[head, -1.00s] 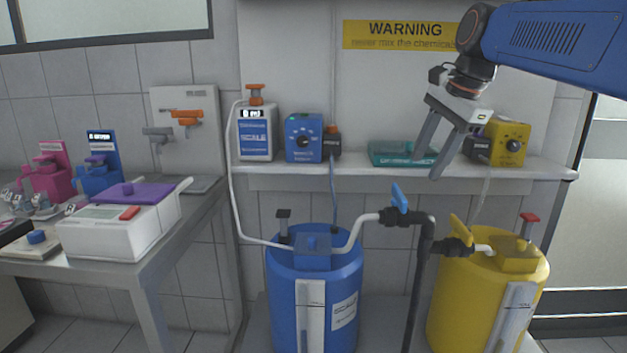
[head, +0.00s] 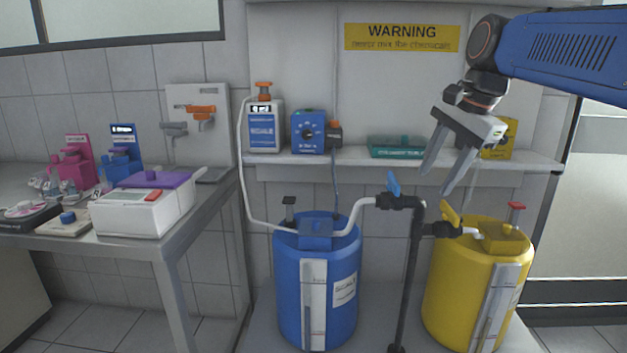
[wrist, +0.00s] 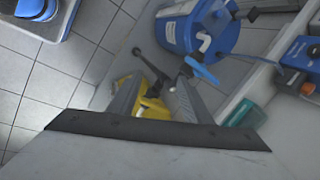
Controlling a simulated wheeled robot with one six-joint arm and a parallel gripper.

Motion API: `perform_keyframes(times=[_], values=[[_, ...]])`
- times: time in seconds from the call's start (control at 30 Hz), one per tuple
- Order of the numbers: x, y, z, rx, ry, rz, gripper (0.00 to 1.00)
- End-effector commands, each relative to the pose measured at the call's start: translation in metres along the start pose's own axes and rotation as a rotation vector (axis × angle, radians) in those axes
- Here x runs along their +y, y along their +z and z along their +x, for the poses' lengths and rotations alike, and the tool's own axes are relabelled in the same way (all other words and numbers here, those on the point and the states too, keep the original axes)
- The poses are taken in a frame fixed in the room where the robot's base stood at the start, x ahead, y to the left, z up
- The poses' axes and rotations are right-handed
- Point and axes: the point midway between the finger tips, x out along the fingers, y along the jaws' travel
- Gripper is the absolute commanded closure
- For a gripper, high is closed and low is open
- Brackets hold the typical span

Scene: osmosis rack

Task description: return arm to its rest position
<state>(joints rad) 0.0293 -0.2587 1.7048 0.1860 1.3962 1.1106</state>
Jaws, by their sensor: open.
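My gripper (head: 447,180) is open, with its two grey fingers apart and pointing down and to the left. Nothing is between the fingers in the head view. It hangs from my blue arm at the upper right, in front of the shelf and above the yellow drum. In the wrist view, my gripper (wrist: 160,90) shows both fingers spread, with the yellow drum and dark pipe beyond them.
A shelf (head: 350,157) carries a white scale-inhibitor unit (head: 265,128), a blue pump (head: 308,132), a teal tray (head: 396,147) and a yellow pump (head: 500,140) partly hidden by my gripper. Below stand a blue drum (head: 290,290), a yellow drum (head: 455,290) and black piping (head: 408,270). A bench (head: 140,245) is left.

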Motion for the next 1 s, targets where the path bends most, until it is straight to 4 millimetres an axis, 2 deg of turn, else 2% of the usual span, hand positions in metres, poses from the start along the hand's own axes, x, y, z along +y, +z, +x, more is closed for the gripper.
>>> perform_keyframes(times=[0.27, 0.37, 0.57, 0.8, 0.9, 1.0], values=[[0.048, 0.011, 0.020, 0.035, -0.001, -0.178, 0.55], [0.074, 0.017, 0.033, 0.053, 0.002, -0.278, 0.55], [0.147, 0.032, 0.073, 0.103, 0.018, -0.554, 0.55], [0.235, 0.047, 0.131, 0.158, 0.052, -0.897, 0.55], [0.265, 0.052, 0.152, 0.176, 0.068, -1.017, 0.55], [0.286, 0.055, 0.168, 0.187, 0.080, -1.106, 0.55]])
